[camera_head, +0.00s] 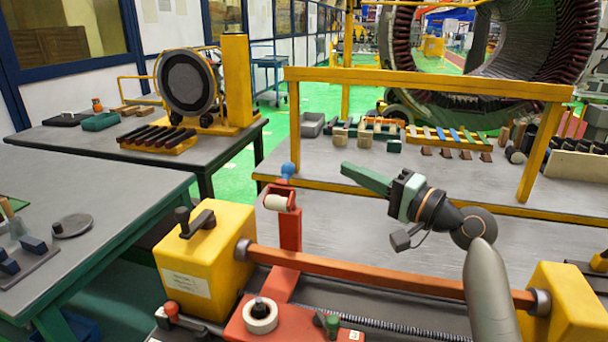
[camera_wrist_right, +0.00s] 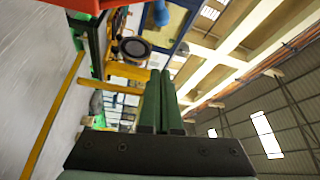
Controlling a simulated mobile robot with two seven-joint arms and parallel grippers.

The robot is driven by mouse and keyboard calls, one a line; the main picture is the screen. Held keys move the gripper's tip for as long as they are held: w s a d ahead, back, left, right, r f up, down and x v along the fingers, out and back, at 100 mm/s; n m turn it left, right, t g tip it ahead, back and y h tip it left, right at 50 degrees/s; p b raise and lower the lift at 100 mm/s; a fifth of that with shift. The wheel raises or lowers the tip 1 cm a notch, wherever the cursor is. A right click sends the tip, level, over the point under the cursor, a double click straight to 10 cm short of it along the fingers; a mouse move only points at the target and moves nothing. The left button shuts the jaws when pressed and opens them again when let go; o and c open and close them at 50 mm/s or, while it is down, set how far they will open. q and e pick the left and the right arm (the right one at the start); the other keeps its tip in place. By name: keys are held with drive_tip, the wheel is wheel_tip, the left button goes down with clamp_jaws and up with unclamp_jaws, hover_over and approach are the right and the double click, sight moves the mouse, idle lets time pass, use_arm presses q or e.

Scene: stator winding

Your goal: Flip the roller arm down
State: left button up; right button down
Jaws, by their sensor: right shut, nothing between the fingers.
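The red roller arm (camera_head: 290,232) stands upright on the winding fixture in the head view. It carries a cream roller (camera_head: 276,203) and a blue knob (camera_head: 288,170) at its top. My right gripper (camera_head: 346,171) is shut and empty, with its green fingers pointing left toward the knob, a short way to its right and apart from it in the picture. In the right wrist view the closed fingers (camera_wrist_right: 160,76) point up the picture, with the blue knob (camera_wrist_right: 161,13) beyond their tips and a red part (camera_wrist_right: 86,4) at the top edge. My left gripper is not in view.
An orange bar (camera_head: 380,276) runs between yellow end blocks (camera_head: 205,262) at the front. A yellow frame (camera_head: 430,84) stands over the grey bench (camera_head: 340,212) behind. A red carriage (camera_head: 245,325) with a white spool (camera_head: 260,315) sits low in front. Space around the knob is clear.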

sight(289, 187)
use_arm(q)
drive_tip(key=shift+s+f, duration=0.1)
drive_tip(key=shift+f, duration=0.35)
use_arm(e)
drive_tip(key=shift+w+f, duration=0.2)
drive_tip(key=shift+w, duration=0.15)
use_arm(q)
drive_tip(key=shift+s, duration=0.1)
use_arm(e)
drive_tip(key=shift+s, duration=0.15)
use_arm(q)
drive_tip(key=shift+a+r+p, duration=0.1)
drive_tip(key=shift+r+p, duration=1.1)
use_arm(e)
drive_tip(key=w+a, duration=0.3)
drive_tip(key=a, duration=0.6)
drive_tip(key=shift+w, duration=0.25)
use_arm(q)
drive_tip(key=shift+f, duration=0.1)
use_arm(e)
drive_tip(key=shift+d, duration=0.1)
